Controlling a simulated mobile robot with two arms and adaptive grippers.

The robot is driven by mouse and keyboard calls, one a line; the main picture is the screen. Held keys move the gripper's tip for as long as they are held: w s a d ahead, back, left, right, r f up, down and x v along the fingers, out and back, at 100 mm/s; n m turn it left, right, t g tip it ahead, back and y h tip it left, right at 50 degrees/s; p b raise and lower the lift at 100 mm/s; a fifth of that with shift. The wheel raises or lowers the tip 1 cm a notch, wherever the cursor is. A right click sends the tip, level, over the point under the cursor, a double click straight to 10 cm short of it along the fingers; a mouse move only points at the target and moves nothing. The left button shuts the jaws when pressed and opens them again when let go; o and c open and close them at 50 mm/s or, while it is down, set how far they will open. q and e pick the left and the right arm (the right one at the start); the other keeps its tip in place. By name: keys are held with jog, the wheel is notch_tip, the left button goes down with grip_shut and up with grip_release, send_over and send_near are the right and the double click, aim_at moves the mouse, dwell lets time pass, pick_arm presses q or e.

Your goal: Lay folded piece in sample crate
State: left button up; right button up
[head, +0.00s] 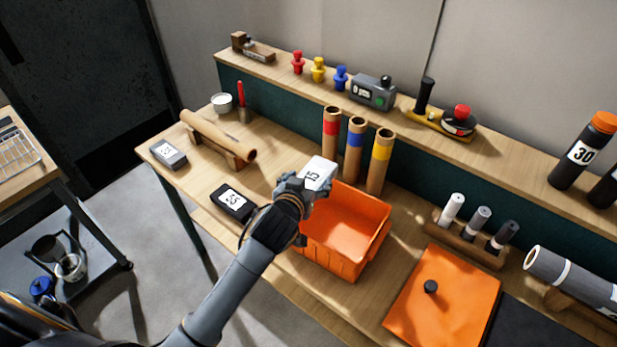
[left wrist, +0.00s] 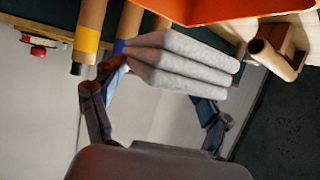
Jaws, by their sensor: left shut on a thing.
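In the left wrist view the folded piece (left wrist: 180,65) shows as stacked thick layers between the fingers. My left gripper (head: 304,188) is shut on it and holds it at the back left corner of the orange crate (head: 345,262), seemingly above the rim. The crate stands open on the bench and its visible inside is empty. An orange edge, likely the crate (left wrist: 215,10), shows at the top of the left wrist view. My right gripper is not in view.
Cardboard tubes with red, blue and yellow bands (head: 355,150) stand close behind the crate. A dark labelled piece (head: 233,203) and a grey one (head: 168,153) lie to the left. An orange sheet (head: 445,305) with a black knob lies to the right. A shelf (head: 290,80) runs behind.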

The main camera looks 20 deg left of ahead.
pick_arm(q)
jog(key=shift+w+p, duration=0.15)
jog(key=shift+p, duration=0.3)
notch_tip(320, 180, down, 3)
jog(key=shift+r+b, duration=0.1)
jog(key=shift+b, duration=0.95)
notch_tip(320, 180, down, 4)
jog(key=shift+r+b, duration=0.2)
jog(key=shift+b, duration=0.85)
jog(key=shift+f+b, duration=1.35)
jog(key=shift+f, duration=0.8)
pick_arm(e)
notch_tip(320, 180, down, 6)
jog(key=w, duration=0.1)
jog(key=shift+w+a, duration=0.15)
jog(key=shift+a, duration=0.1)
